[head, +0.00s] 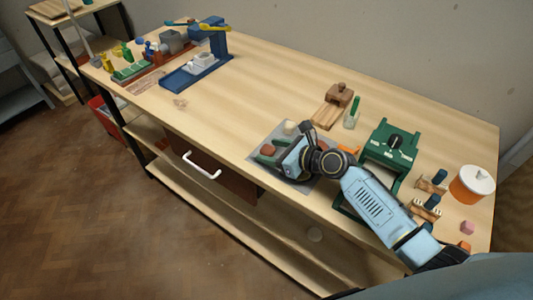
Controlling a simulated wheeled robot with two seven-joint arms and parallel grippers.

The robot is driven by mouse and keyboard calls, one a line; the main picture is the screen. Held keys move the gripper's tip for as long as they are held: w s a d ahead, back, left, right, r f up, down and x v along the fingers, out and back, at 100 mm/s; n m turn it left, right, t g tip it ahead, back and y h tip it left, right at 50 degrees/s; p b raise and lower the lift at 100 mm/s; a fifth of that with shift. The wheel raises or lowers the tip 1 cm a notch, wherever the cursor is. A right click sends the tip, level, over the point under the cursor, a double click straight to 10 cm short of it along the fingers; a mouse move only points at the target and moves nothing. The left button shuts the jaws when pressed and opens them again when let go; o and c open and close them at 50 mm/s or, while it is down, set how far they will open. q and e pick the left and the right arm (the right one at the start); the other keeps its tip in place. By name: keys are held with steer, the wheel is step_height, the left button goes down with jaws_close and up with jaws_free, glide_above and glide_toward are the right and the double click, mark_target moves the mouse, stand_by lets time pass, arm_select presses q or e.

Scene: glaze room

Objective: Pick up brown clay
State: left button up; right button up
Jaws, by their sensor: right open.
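The brown clay (267,149) looks like a small reddish-brown lump on the left part of a grey mat (303,185) near the table's front edge. My right gripper (289,158) is low over the mat, just right of the lump, open. I cannot tell whether it touches anything there. The arm and gripper hide part of the mat. My left gripper is not in view.
On the mat are a whitish lump (290,127) and a green piece (267,160). Behind stand a wooden block (341,94) and a green bottle (353,113). A green press (392,143) and an orange pot (472,185) stand right. The table's middle is clear.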

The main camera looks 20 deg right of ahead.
steer(key=c, duration=1.1)
